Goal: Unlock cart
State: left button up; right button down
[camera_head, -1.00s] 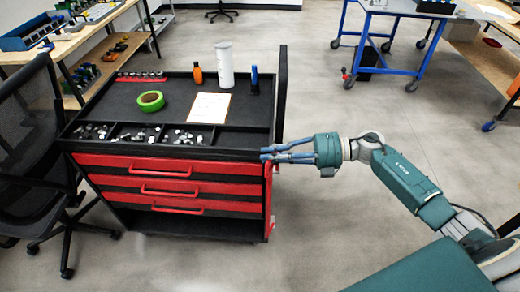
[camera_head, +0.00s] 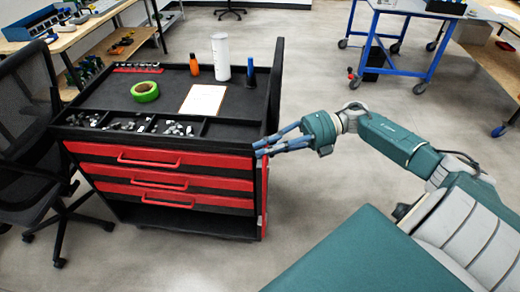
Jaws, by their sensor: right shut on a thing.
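The cart (camera_head: 225,133) is black with red drawers (camera_head: 165,160) and stands left of centre in the head view. My right gripper (camera_head: 262,150) reaches in from the right to the cart's front right edge. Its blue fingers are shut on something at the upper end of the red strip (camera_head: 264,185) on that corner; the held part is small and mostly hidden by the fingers. My left gripper is not in view.
On the cart top are green tape (camera_head: 145,91), a paper sheet (camera_head: 203,99), a white cylinder (camera_head: 221,57), an orange bottle (camera_head: 194,63) and a blue-topped item (camera_head: 250,72). A black chair (camera_head: 28,135) stands close at left. A blue-framed table (camera_head: 430,60) stands behind at right; floor between is open.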

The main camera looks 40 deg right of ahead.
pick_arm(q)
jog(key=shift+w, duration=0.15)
pick_arm(e)
jog(key=shift+f, duration=0.15)
jog(key=c, duration=1.7)
grip_release()
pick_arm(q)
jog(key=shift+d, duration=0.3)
pick_arm(e)
jog(key=shift+d, duration=0.1)
jog(key=shift+d, duration=0.15)
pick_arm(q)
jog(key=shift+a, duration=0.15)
pick_arm(e)
jog(key=v, duration=1.1)
jog(key=shift+s+d, duration=0.2)
jog(key=shift+d, duration=0.15)
